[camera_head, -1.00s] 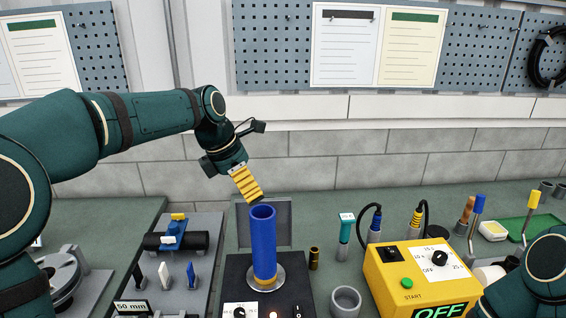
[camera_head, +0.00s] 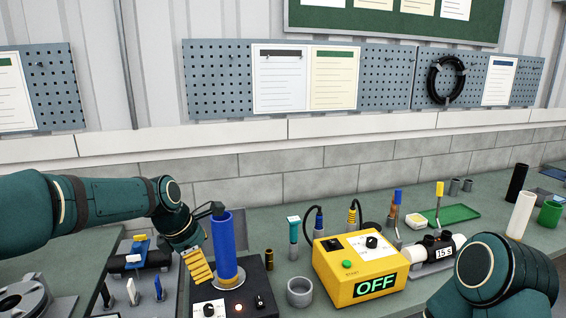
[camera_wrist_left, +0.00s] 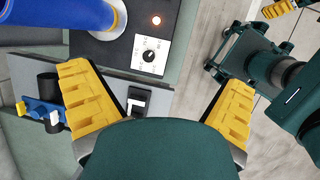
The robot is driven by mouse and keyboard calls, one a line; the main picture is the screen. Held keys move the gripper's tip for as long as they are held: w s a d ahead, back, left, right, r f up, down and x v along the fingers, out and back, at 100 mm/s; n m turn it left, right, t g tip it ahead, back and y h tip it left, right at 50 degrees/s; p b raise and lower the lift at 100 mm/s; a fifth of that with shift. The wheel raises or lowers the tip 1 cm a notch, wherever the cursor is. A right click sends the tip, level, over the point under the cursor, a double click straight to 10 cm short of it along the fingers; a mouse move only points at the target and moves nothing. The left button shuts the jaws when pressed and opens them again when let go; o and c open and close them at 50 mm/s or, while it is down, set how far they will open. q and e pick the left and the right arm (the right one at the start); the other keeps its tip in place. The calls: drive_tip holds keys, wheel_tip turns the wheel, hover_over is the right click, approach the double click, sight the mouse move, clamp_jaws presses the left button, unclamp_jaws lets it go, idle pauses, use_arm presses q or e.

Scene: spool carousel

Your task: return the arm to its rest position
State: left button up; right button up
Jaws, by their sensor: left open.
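My left gripper (camera_head: 198,267) is at the lower left of the head view, in front of and left of the blue tube (camera_head: 224,245). In the left wrist view its yellow fingers (camera_wrist_left: 157,80) are spread wide with nothing between them. The tube stands upright on a dark box with a knob (camera_head: 208,309) and a small lit lamp. The wrist view shows the tube's lower part at top left. My right arm (camera_head: 495,275) is at the lower right of the head view, its gripper out of frame. Part of a yellow finger of my right gripper (camera_wrist_left: 278,9) shows in the wrist view's top right.
A yellow timer box (camera_head: 360,268) reading OFF stands right of the tube, with a grey cup (camera_head: 299,291) between them. A grey rack (camera_head: 120,290) with small tools is at the left. Tools, a green tray (camera_head: 452,214) and cylinders stand farther right. Floor shows in the wrist view.

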use_arm(q)
wheel_tip(320, 180, down, 11)
drive_tip(key=d+m, duration=0.2)
drive_tip(key=m, duration=0.2)
drive_tip(key=s+d+f+m+b, duration=0.2)
drive_tip(key=s+f+m, duration=0.6)
drive_tip(key=f, duration=0.5)
drive_tip(key=s+d+f+m+b, duration=0.2)
drive_tip(key=s+f+m, duration=0.6)
drive_tip(key=s+f, duration=0.5)
drive_tip(key=shift+s+d+f+g+h, duration=0.3)
drive_tip(key=shift+d+f+g, duration=0.15)
drive_tip(key=shift+d, duration=0.35)
use_arm(e)
wheel_tip(320, 180, down, 4)
drive_tip(key=shift+a+f, duration=0.15)
